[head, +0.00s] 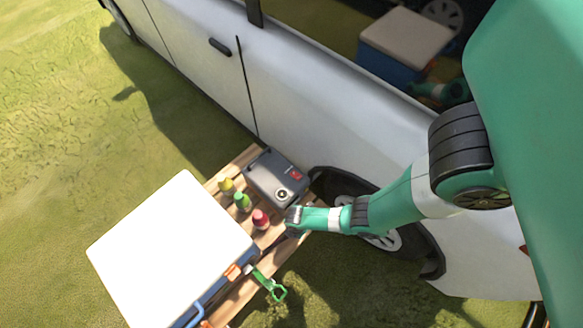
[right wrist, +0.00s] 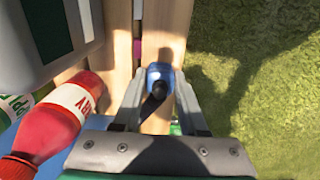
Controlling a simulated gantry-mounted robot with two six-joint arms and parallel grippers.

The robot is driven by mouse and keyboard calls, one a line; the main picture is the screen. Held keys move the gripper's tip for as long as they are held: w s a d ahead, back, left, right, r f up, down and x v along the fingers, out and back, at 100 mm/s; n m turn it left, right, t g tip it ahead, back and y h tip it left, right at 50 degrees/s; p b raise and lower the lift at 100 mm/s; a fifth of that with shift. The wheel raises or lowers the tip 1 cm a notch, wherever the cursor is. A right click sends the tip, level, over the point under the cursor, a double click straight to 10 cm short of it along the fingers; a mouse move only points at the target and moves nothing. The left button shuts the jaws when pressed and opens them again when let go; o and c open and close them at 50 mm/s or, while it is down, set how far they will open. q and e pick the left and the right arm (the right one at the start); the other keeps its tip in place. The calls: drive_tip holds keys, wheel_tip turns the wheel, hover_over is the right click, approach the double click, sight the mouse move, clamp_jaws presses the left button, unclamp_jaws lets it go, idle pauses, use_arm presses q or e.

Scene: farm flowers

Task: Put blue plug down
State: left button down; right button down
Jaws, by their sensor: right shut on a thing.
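My right gripper (head: 292,223) is over the right edge of the wooden table, close to the grey box. In the right wrist view, the right gripper (right wrist: 160,88) is shut on the blue plug (right wrist: 159,73), which has a dark round part facing the camera. The plug is in front of wooden slats; whether it touches them I cannot tell. I cannot make out the plug in the head view. My left gripper is not in view.
The wooden table (head: 236,291) holds a grey box (head: 277,180), several small bottles including a red one (head: 260,219), and a large white-lidded cooler (head: 170,250). A green looped item (head: 271,284) is beside the cooler. A white vehicle (head: 330,110) stands behind. Grass lies right of the table.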

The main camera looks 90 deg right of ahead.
drive_tip(key=f+b, duration=0.4)
drive_tip(key=shift+w+d, duration=0.25)
drive_tip(key=shift+w, duration=0.1)
drive_tip(key=shift+f, duration=0.15)
drive_tip(key=shift+s+r, duration=0.1)
drive_tip(key=shift+r, duration=0.1)
drive_tip(key=shift+f+b, duration=0.5)
drive_tip(key=shift+f, duration=0.1)
drive_tip(key=shift+c, duration=2.2)
unclamp_jaws()
wheel_tip(320, 180, up, 13)
drive_tip(key=p, duration=1.3)
drive_tip(key=shift+r, duration=0.2)
